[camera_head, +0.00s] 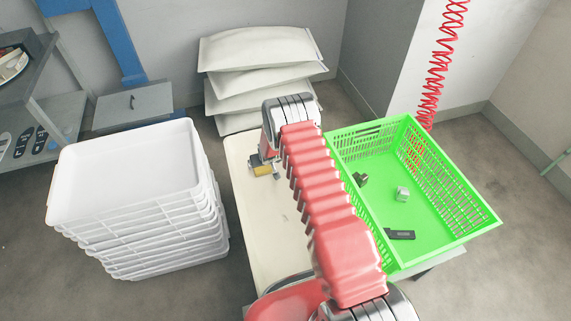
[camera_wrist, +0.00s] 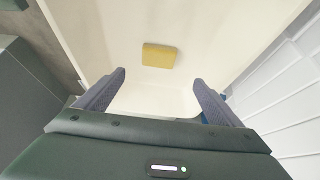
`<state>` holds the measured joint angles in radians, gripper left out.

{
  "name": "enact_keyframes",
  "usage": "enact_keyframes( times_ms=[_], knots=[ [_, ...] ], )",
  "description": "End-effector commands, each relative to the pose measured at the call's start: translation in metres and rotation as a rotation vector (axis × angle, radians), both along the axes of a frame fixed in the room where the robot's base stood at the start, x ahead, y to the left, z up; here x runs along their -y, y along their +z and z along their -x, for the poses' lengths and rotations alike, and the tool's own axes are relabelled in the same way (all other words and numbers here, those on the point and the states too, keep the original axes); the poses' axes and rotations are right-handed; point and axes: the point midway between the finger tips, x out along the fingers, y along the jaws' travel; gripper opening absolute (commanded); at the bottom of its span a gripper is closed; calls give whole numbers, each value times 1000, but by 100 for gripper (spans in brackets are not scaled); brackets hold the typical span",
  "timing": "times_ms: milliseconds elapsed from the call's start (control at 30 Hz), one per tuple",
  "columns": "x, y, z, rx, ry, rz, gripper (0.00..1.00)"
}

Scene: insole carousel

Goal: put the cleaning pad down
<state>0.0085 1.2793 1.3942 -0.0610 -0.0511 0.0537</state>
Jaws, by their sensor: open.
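The cleaning pad is a yellow block (camera_wrist: 159,55). In the wrist view it lies flat on the cream table top, beyond my fingertips and centred between their lines. My gripper (camera_wrist: 160,78) is open, with its two dark fingers wide apart and nothing between them. In the head view the yellow pad (camera_head: 262,170) shows on the cream table (camera_head: 262,235), close to my gripper, partly hidden by dark gripper parts. My red arm covers much of the table there.
A green crate (camera_head: 455,243) with a few small metal and dark parts stands right of my arm. A stack of white trays (camera_head: 125,165) stands to the left. Pale sacks (camera_head: 262,48) are piled behind the table. A red coiled hose (camera_head: 436,70) hangs at the right.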

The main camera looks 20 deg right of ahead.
Motion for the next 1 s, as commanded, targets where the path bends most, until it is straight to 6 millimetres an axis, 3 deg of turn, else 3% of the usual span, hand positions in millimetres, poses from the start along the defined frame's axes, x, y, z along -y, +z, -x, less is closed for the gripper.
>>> enact_keyframes(
  times_ms=[200,467,1000],
  knots=[
    [0,61,-9,6,-1,3,88],
    [1,140,-6,2,-4,6,88],
    [1,293,33,-3,-7,10,88]
  ],
)
